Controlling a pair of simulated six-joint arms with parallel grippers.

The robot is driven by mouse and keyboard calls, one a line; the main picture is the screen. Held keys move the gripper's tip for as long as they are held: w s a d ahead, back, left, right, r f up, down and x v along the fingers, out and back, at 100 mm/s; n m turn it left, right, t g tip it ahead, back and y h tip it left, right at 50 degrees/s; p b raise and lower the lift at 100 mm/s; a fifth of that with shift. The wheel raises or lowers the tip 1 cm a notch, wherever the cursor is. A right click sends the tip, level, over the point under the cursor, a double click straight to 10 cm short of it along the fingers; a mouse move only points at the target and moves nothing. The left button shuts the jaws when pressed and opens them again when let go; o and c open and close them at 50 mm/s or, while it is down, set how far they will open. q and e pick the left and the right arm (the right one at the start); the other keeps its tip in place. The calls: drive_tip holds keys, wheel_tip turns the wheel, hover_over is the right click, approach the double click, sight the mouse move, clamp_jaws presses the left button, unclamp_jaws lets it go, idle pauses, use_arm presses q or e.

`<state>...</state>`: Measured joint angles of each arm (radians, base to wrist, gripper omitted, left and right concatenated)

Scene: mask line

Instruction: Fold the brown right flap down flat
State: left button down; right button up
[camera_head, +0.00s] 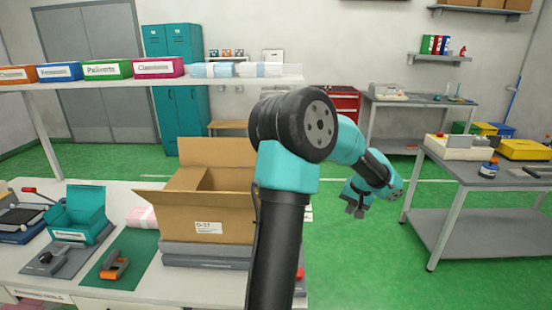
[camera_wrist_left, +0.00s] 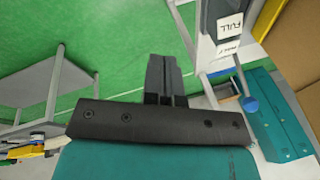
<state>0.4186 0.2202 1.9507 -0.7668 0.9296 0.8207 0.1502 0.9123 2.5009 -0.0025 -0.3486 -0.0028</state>
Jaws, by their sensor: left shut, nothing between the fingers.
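A brown cardboard box (camera_head: 205,228) stands open on the grey stacked slabs on the white table. Its back flap (camera_head: 215,152) stands upright. My arm covers the right side of the box, so the right flap is hidden in the head view. My left gripper (camera_head: 356,211) hangs over the green floor to the right of the box, apart from it. In the left wrist view its fingers (camera_wrist_left: 166,78) are together and empty. Part of brown cardboard (camera_wrist_left: 300,45) shows at the right edge there. My right gripper is not in view.
A teal tray box (camera_head: 77,212), a green mat (camera_head: 125,255) and an orange tool (camera_head: 115,265) lie left of the box. A shelf with coloured bins (camera_head: 108,69) runs behind. A grey side table (camera_head: 485,175) stands at right. Floor between the tables is clear.

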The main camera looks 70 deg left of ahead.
use_arm(q)
drive_tip(key=s+a+r+n+g+y, duration=0.1)
drive_tip(key=s+a+r+n, duration=0.1)
drive_tip(key=r, duration=0.5)
drive_tip(key=s+a+r+n+g+y, duration=0.1)
drive_tip(key=s+a+r+n, duration=0.1)
drive_tip(key=s+a+r, duration=0.2)
drive_tip(key=s+a+r+n+g+y, duration=0.1)
drive_tip(key=s+a+r, duration=0.3)
drive_tip(key=r, duration=0.6)
drive_tip(key=s+n, duration=0.1)
drive_tip(key=s, duration=0.1)
drive_tip(key=shift+s+y, duration=0.35)
drive_tip(key=shift+y, duration=0.05)
drive_tip(key=shift+a, duration=0.15)
drive_tip(key=s+a+f, duration=0.6)
drive_tip(key=a+f, duration=0.1)
drive_tip(key=shift+s+f, duration=0.2)
drive_tip(key=shift+s, duration=0.15)
